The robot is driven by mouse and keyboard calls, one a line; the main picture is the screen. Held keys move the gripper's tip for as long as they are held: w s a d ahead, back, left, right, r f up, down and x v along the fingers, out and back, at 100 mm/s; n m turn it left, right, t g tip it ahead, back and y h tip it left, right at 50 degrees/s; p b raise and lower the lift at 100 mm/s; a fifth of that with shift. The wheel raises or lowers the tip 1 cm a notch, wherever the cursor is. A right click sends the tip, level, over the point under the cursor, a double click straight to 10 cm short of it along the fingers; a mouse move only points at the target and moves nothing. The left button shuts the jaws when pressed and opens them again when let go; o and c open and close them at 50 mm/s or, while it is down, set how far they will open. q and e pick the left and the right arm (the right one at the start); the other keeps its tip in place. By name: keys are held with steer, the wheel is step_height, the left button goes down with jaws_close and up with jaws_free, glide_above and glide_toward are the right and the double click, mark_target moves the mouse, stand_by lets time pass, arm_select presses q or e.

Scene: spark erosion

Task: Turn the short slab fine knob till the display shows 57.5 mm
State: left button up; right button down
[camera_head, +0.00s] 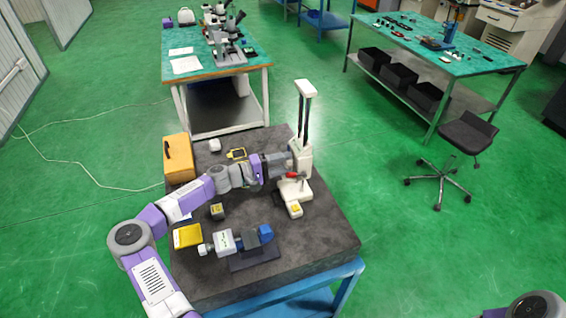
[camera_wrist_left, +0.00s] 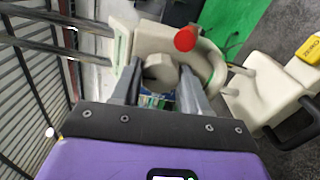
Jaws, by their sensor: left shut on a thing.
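The white measuring stand (camera_head: 300,155) with two dark upright rods stands near the right edge of the dark slab table. My left gripper (camera_head: 287,164) reaches it from the left, at carriage height. In the left wrist view, my left gripper (camera_wrist_left: 160,88) has its fingers on either side of a pale grey round knob (camera_wrist_left: 159,70) and is shut on it. A red knob (camera_wrist_left: 185,39) sits just beyond and to the right; it also shows as a red spot (camera_head: 293,175) in the head view. I cannot make out any display reading. My right gripper is out of view.
The dark slab (camera_head: 325,235) rests on a blue frame. On it are an orange case (camera_head: 178,158), a yellow box (camera_head: 187,236), a blue-ended grey instrument (camera_head: 224,242) and a small yellow-topped block (camera_head: 217,211). The slab's front right is clear.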

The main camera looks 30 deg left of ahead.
arm_select(q)
steer(key=o, duration=0.8)
steer(key=v, duration=0.7)
steer(key=shift+s+a+b, duration=0.2)
steer(key=shift+b, duration=0.2)
